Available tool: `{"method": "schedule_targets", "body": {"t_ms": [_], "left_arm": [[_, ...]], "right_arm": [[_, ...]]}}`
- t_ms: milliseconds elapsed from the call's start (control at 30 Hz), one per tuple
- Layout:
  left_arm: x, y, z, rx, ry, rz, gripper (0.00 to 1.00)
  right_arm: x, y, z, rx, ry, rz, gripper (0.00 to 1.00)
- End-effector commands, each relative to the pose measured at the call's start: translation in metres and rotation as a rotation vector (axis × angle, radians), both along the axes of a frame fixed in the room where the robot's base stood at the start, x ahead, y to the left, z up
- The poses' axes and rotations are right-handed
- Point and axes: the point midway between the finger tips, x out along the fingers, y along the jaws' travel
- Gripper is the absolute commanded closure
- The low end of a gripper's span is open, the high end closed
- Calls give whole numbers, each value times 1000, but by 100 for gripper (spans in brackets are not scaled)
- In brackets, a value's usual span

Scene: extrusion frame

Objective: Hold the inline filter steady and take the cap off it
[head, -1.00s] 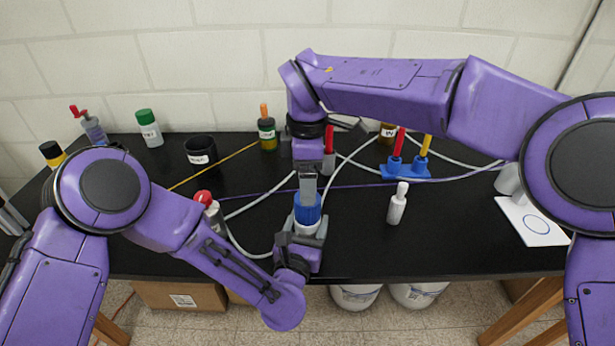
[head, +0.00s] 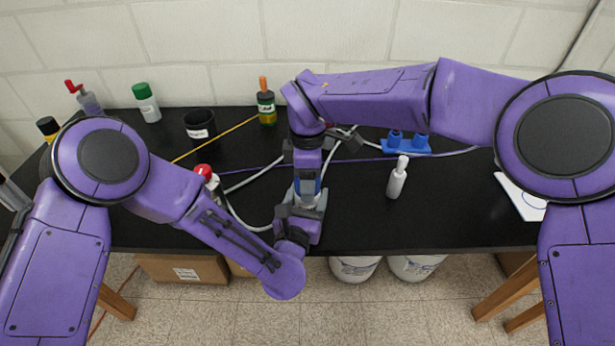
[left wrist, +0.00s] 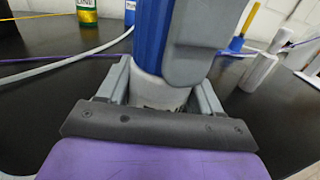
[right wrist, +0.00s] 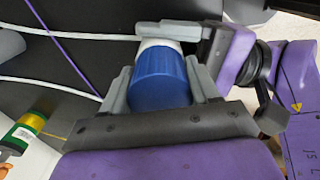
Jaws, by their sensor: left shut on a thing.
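The inline filter has a white body (left wrist: 158,92) and a ribbed blue cap (right wrist: 160,80). In the head view it is mostly hidden between my two grippers, near the table's front edge. My left gripper (head: 306,208) is shut on the white body, one finger on each side, and the filter stands roughly upright. My right gripper (head: 308,180) points down from above, its fingers on both sides of the blue cap. In the right wrist view the fingers lie close along the cap; I cannot tell whether they press on it.
A white bottle (head: 397,178) stands to the right on the black table. A red-capped bottle (head: 204,174) is left, close to my left arm. Several cables cross the table behind the filter. A blue holder (head: 405,146), black cup (head: 200,127) and green-capped bottle (head: 146,103) stand farther back.

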Motion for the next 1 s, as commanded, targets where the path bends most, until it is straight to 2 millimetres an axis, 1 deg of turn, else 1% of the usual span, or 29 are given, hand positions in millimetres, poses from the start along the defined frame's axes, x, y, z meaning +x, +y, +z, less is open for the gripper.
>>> {"method": "schedule_targets", "body": {"t_ms": [200,267,333,367,467,500,567,600,767,800,867,900,967,1000], "left_arm": [[0,0,0,0,0,-1,100],[0,0,0,0,0,-1,100],[0,0,0,0,0,-1,100],[0,0,0,0,0,-1,100],[0,-1,0,0,0,-2,100],[0,-1,0,0,0,-2,100],[0,-1,0,0,0,-2,100],[0,-1,0,0,0,-2,100],[-1,-1,0,0,0,-2,100],[-1,-1,0,0,0,-2,100],[-1,-1,0,0,0,-2,100],[-1,-1,0,0,0,-3,100],[-1,-1,0,0,0,-3,100],[-1,-1,0,0,0,-3,100]], "right_arm": [[0,0,0,1,-1,17,77],[0,0,0,3,2,77,77],[0,0,0,5,2,223,77],[0,0,0,7,3,310,77],[0,0,0,8,2,651,77],[0,0,0,8,1,790,77],[1,0,0,7,0,995,77],[1,0,1,7,-1,1130,77],[1,0,1,5,-3,1658,77],[1,0,1,4,-2,1788,77],[1,0,2,3,-3,1984,77],[1,0,1,2,-3,2113,77],[1,0,2,2,-3,2306,77],[1,0,2,2,-4,2434,77]]}}
